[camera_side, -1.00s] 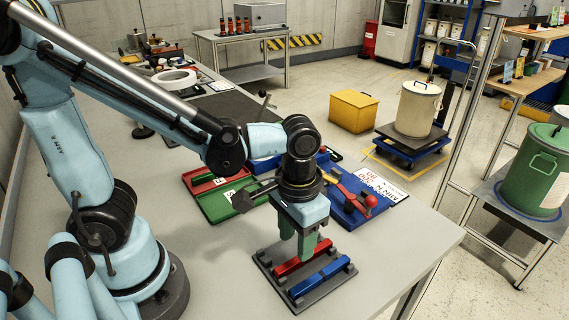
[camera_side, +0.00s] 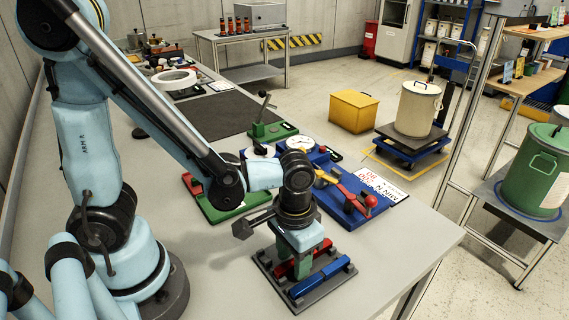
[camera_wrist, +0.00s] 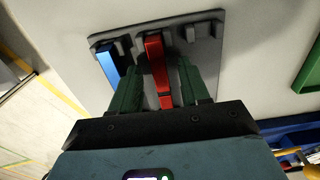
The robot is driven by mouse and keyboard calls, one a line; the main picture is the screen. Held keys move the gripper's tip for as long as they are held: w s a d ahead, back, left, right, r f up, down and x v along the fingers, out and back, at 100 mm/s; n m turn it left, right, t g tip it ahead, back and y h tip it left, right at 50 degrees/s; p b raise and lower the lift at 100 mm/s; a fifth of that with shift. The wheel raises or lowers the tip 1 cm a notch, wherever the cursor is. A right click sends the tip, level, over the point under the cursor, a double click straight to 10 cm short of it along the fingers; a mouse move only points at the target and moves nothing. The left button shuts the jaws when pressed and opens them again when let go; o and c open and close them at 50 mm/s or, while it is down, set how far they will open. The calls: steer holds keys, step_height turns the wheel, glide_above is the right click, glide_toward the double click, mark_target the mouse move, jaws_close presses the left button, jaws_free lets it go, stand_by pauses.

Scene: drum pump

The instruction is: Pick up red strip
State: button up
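The red strip (camera_side: 285,269) lies in a dark grey holder (camera_side: 268,275) near the front of the table, beside a blue strip (camera_side: 322,277). My gripper (camera_side: 293,265) is low over the holder, its green fingers pointing down. In the wrist view the red strip (camera_wrist: 155,52) runs between the two fingers of my gripper (camera_wrist: 159,68), with a narrow gap on both sides. The gripper is open around the strip. The blue strip (camera_wrist: 108,65) is left of the left finger. My gripper hides the middle of the red strip in the side view.
Behind the holder stand a green tray (camera_side: 237,206), a blue base (camera_side: 345,212) with a red-knobbed lever (camera_side: 370,201), and a white sign (camera_side: 382,186). A green block with an upright lever (camera_side: 262,120) is farther back. The table right of the holder is clear.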

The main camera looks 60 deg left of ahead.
mark_target(291, 267)
jaws_close()
steer(key=shift+r, duration=0.15)
steer(key=shift+r, duration=0.75)
steer(key=r, duration=0.2)
steer(key=s+r, duration=0.1)
steer(key=shift+d, duration=0.35)
steer(key=s+d+r, duration=0.6)
steer(key=s+r, duration=0.2)
steer(key=r, duration=0.1)
steer(key=shift+d+r, duration=0.15)
steer(key=shift+d, duration=0.05)
